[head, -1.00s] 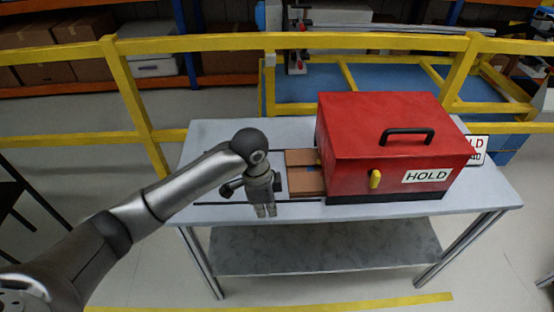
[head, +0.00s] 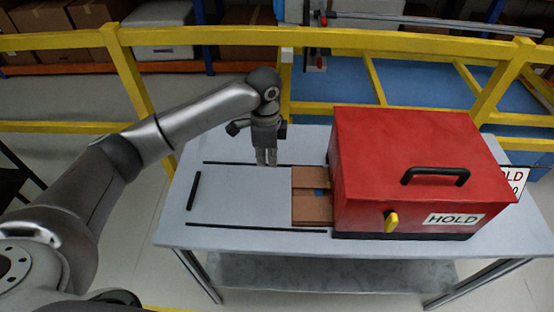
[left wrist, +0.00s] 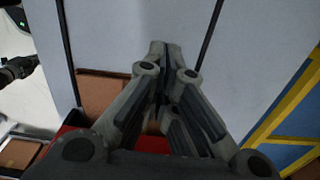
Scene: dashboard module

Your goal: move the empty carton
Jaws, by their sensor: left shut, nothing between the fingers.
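A brown carton (head: 312,208) lies on the table at the left side of the red box. Its right end is hidden at the red box. A brown surface that looks like the same carton shows in the left wrist view (left wrist: 103,92). My left gripper (head: 266,163) is shut and empty. In the head view it hangs just left of and behind the carton, apart from it. Its closed fingers show in the left wrist view (left wrist: 158,48). My right gripper is not in the head view; a dark shape at the left edge of the left wrist view is unclear.
The red box (head: 425,155) has a black top handle, a yellow knob (head: 391,222) and a HOLD label. Black strips (head: 255,228) mark the light table (head: 240,198), whose left part is clear. A yellow railing (head: 210,36) stands behind the table.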

